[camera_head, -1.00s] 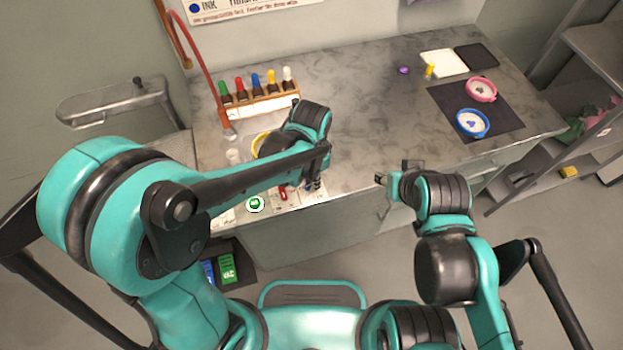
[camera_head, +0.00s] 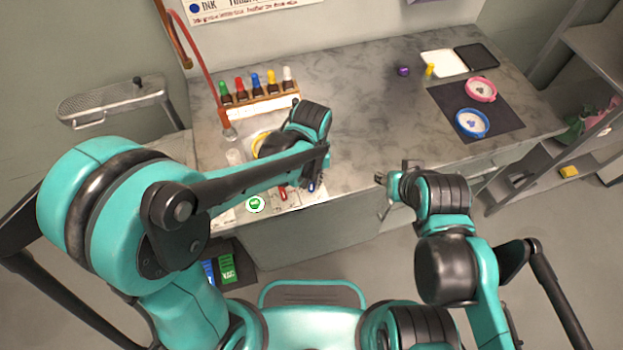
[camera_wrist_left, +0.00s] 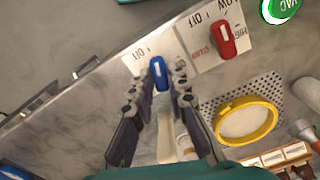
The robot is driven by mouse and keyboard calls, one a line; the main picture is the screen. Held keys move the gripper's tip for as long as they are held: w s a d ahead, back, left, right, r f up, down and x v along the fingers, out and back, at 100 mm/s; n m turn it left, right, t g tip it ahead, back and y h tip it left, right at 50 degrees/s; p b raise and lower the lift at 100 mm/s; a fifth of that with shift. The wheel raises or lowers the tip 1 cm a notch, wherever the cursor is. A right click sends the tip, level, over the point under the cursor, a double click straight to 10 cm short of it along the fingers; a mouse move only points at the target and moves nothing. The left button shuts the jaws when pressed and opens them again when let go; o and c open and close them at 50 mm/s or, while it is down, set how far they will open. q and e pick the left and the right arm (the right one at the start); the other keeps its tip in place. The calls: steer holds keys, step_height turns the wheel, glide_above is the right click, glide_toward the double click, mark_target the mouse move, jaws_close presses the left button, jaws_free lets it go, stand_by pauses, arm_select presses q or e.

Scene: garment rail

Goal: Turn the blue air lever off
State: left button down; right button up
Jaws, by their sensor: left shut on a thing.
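The blue air lever (camera_wrist_left: 158,70) sits on a white label plate (camera_wrist_left: 142,50) at the counter's front edge. In the left wrist view it stands between the two fingertips of my left gripper (camera_wrist_left: 158,84), which is shut on it. In the head view a bit of the blue lever (camera_head: 311,187) shows below my left gripper (camera_head: 315,178), and my arm hides much of the panel.
A red lever (camera_wrist_left: 223,38) and a green VAC button (camera_wrist_left: 281,8) are close beside the blue lever. A yellow-rimmed dish (camera_wrist_left: 247,120) is near my left fingers. An ink bottle rack (camera_head: 262,103) stands behind. The counter's middle (camera_head: 370,110) is clear.

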mark_target(311, 184)
arm_select(q)
steer(key=shift+n, duration=1.7)
steer(key=c, duration=1.5)
jaws_free()
step_height(311, 184, up, 12)
steer(key=shift+a, duration=0.1)
